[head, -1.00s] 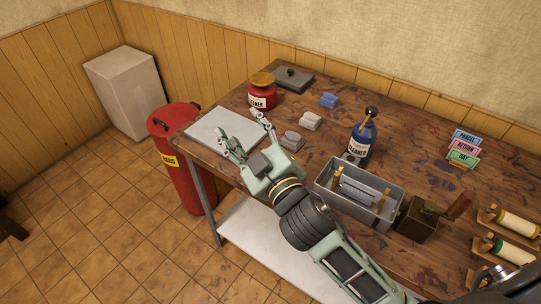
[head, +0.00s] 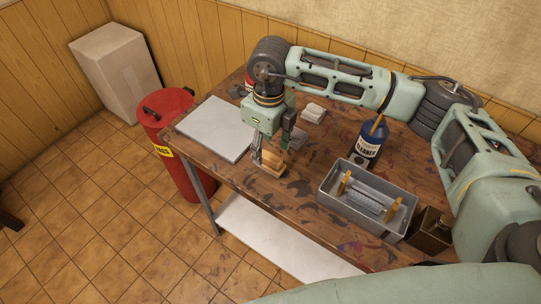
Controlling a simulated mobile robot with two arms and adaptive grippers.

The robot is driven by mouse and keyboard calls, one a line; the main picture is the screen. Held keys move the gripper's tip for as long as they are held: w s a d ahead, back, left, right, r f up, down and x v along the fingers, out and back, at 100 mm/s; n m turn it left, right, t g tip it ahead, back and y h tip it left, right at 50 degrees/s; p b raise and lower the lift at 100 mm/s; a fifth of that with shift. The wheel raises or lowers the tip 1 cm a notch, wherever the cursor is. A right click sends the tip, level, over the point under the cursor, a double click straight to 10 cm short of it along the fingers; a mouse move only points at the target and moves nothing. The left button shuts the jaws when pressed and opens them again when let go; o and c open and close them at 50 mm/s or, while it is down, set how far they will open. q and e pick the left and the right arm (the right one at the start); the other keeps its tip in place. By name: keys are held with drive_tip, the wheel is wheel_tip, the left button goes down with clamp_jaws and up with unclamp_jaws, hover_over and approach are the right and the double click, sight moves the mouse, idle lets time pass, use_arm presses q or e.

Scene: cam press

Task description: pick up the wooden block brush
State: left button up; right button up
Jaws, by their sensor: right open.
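The wooden block brush (head: 267,168) lies on the wooden table near its front edge, a pale wood block partly hidden by my gripper. My right gripper (head: 271,154) points down right over the brush, fingers spread, one at its left end and one near its right end. Whether the fingers touch it cannot be told. My left gripper is not in view.
A white board (head: 213,128) lies left of the gripper. The blue cleaner bottle (head: 369,143) and a grey metal tray (head: 340,203) stand to the right. A red bin (head: 178,130) stands beside the table.

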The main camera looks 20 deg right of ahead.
sight(270, 156)
drive_tip(key=shift+w+d+f, duration=0.1)
drive_tip(key=shift+d+f, duration=0.05)
drive_tip(key=shift+d, duration=0.35)
drive_tip(key=shift+f+p, duration=0.3)
drive_tip(key=shift+f, duration=0.1)
wheel_tip(270, 156, down, 6)
drive_tip(key=p, duration=0.3)
drive_tip(key=shift+w+r, duration=0.15)
drive_tip(key=shift+r, duration=0.1)
drive_tip(key=shift+f, duration=0.45)
drive_tip(key=c, duration=1.3)
